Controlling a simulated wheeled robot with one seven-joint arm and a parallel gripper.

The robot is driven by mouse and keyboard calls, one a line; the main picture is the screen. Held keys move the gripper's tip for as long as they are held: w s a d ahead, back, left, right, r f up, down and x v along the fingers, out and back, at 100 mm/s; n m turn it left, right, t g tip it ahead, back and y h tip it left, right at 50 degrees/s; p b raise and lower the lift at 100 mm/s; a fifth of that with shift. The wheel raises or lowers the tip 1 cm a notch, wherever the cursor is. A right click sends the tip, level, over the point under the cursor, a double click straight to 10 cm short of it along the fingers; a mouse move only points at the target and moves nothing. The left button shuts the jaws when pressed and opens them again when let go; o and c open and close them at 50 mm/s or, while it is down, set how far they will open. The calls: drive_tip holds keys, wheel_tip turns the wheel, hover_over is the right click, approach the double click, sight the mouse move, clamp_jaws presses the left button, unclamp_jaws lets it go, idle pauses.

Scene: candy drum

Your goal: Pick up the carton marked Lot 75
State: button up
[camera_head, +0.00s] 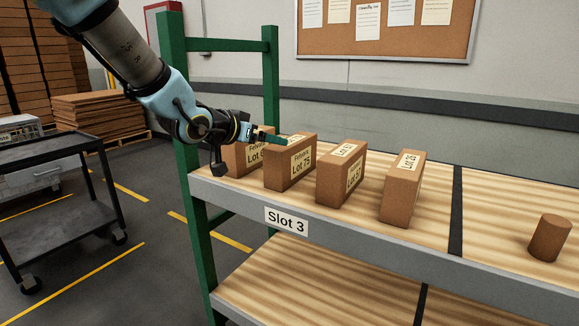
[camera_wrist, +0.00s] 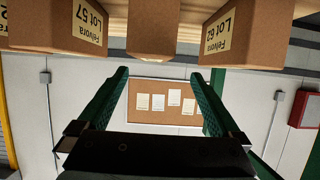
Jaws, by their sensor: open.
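The brown carton marked Lot 75 (camera_head: 287,168) stands upright on the shelf, second from the left in its row. In the wrist view, which looks upside down, a carton (camera_wrist: 153,32) at top centre stands between Lot 57 and Lot 62; its label is not readable there. My gripper (camera_head: 274,139) is at the top of the Lot 75 carton in the head view; whether it touches cannot be told. In the wrist view my gripper (camera_wrist: 169,75) has its two green fingers wide apart with nothing between them; the middle carton lies beyond the tips.
Lot 62 (camera_wrist: 228,35), partly hidden by my arm in the head view, and Lot 57 (camera_head: 338,182) flank it closely. Another carton (camera_head: 402,190) stands further right, then a brown cylinder (camera_head: 550,238). A green shelf post (camera_head: 180,120) stands left. A dark cart (camera_head: 60,170) is further left.

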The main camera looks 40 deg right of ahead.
sight(289, 144)
drive_tip(key=d, duration=0.1)
drive_tip(key=d+f, duration=0.1)
drive_tip(key=d, duration=0.2)
drive_tip(key=shift+s+f+p, duration=0.15)
drive_tip(key=shift+f+p, duration=0.1)
drive_tip(key=shift+p, duration=0.05)
drive_tip(key=shift+p+x, duration=1.1)
drive_tip(key=shift+x, duration=2)
drive_tip(key=shift+c, duration=0.2)
clamp_jaws()
